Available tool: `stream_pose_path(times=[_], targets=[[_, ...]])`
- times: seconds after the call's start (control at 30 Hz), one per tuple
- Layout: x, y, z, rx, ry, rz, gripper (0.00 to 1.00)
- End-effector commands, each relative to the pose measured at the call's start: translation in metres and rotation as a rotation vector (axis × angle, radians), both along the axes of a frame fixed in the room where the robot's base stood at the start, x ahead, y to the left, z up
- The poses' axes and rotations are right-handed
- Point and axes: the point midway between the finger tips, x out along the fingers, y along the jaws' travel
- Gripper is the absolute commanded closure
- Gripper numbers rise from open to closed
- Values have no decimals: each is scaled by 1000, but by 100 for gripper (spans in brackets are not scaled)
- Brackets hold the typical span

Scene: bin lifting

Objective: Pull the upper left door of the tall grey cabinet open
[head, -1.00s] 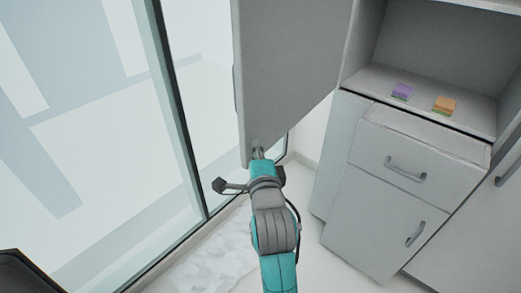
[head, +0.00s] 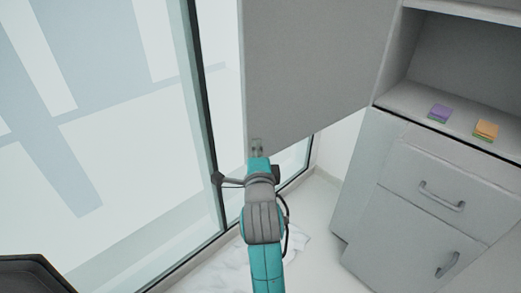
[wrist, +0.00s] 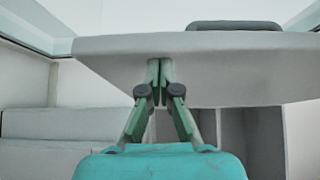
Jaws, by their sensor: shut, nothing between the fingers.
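The upper left door (head: 315,65) of the tall grey cabinet (head: 395,165) stands swung well out from the open compartment, its flat inner face towards me in the head view. My gripper (head: 257,148) is shut and empty, with its tips at the door's lower free corner, on the inner face side. In the wrist view the closed fingertips (wrist: 160,66) meet the pale door panel (wrist: 230,62), seeming to touch it. The door's dark handle (wrist: 235,25) shows beyond the panel, on the far side from my gripper.
The open shelf (head: 460,115) holds a purple block (head: 440,112) and an orange block (head: 486,130). Below are a drawer (head: 440,185) and a lower door (head: 420,240), both closed. A glass wall (head: 100,130) with dark frames stands at left, near the door's free edge.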

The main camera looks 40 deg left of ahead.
Motion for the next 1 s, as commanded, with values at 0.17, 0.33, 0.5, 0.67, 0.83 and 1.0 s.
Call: stream_pose_path(times=[0.17,0.33,0.5,0.67,0.83,1.0], targets=[[4,20,0,-1,0,1,100],[7,41,1,-1,-1,1,100],[8,50,0,0,0,1,100],[8,50,0,-1,-1,1,100],[8,50,0,0,0,1,100],[13,46,0,0,0,-1,100]])
